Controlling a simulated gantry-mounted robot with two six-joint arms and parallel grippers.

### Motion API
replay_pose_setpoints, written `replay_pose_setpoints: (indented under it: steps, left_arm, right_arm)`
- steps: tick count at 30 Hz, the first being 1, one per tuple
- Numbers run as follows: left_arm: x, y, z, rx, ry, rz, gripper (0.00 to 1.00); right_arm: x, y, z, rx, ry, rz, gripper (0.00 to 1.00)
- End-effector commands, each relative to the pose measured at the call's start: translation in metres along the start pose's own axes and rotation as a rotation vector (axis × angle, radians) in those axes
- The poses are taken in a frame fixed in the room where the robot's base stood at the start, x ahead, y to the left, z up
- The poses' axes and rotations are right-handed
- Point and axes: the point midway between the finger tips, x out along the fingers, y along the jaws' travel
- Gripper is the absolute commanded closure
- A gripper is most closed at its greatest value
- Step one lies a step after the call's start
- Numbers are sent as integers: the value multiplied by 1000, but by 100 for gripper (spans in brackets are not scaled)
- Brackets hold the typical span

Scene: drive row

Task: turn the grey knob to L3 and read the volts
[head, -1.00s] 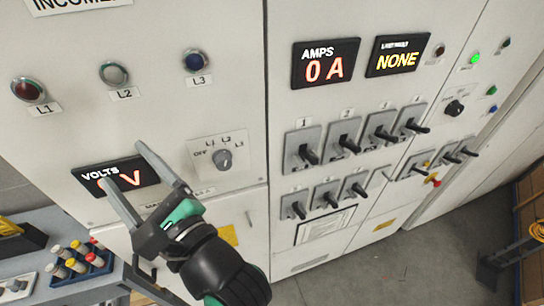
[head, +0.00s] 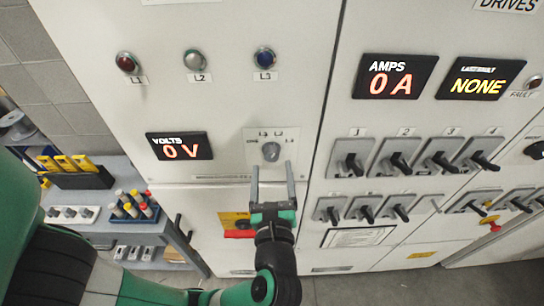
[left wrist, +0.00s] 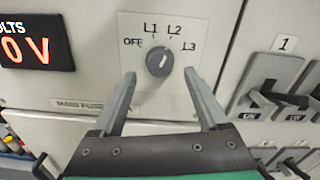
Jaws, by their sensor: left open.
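The grey knob (head: 271,151) sits on a pale plate marked OFF, L1, L2, L3. In the left wrist view the knob (left wrist: 159,62) has a light mark that seems to point up and right, but I cannot tell exactly which label it meets. The volts display (head: 179,146) reads 0 V in orange and also shows in the left wrist view (left wrist: 32,40). My left gripper (head: 272,170) is open and empty, with its fingertips just below the knob, one on each side, apart from it. My right gripper is out of view.
Red L1, white L2 and blue L3 lamps (head: 265,58) are above. To the right are the amps display (head: 396,77), reading 0 A, and black-handled switches (head: 350,160). A side bench (head: 95,200) with coloured-capped items stands at lower left.

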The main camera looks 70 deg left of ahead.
Motion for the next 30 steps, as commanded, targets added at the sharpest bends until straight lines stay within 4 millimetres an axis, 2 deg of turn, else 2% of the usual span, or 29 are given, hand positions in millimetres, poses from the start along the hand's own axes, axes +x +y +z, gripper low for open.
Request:
replay_pose_setpoints:
  steps: [3, 6, 16, 27, 29, 30]
  left_arm:
    - [23, 1, 2, 1, -1, 5, 23]
    - [34, 0, 1, 0, 0, 2, 23]
    - [39, 0, 0, -1, 0, 0, 23]
    - [39, 0, 0, -1, 0, 0, 90]
    - [39, 0, 0, -1, 0, 0, 100]
    - [39, 0, 0, -1, 0, 0, 100]
  right_arm:
    - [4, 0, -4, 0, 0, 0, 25]
    - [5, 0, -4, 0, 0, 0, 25]
    - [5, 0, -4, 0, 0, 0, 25]
    - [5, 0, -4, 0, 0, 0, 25]
    - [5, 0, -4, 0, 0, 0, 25]
    - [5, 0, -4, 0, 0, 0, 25]
